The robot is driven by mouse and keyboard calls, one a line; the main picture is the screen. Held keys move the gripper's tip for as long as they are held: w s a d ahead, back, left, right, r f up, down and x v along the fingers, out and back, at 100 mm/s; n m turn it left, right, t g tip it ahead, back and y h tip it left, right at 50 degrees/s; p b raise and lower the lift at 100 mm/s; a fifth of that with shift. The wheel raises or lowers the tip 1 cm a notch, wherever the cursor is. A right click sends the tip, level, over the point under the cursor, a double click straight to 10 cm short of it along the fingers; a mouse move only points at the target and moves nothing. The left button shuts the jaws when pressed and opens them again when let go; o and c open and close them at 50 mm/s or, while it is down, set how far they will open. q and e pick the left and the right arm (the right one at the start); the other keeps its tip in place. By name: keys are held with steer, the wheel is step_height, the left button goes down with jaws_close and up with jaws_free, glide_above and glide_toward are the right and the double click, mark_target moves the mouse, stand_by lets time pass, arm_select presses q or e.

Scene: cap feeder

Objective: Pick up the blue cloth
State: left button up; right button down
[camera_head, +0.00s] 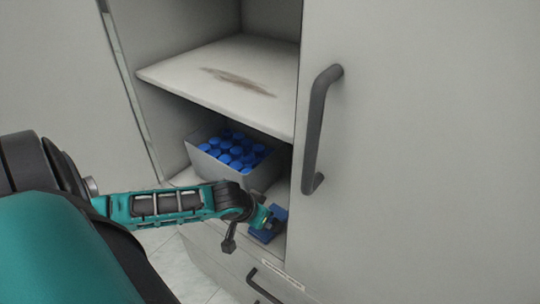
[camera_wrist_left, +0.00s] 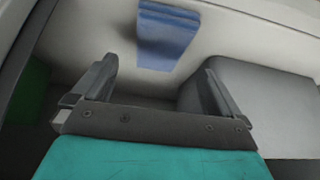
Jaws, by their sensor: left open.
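The blue cloth (camera_head: 272,227) lies folded on the lower shelf of the cabinet, near its front edge. It also shows in the left wrist view (camera_wrist_left: 168,37), ahead of and between my fingers. My left gripper (camera_head: 262,212) reaches into the cabinet beside the cloth and hides part of it in the head view. In the left wrist view my left gripper (camera_wrist_left: 158,80) is open, with nothing between its fingers. I cannot tell the exact gap to the cloth. My right gripper is not in view.
A grey bin (camera_head: 236,174) of several blue caps stands on the lower shelf behind my gripper. The upper shelf (camera_head: 185,76) with a brown stain hangs above. A closed door panel (camera_head: 430,150) with a dark handle (camera_head: 318,130) is close on the right.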

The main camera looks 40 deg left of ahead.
arm_select(q)
steer(key=b+x, duration=0.2)
steer(key=x, duration=0.3)
steer(key=shift+f, duration=0.25)
steer(key=c, duration=1.1)
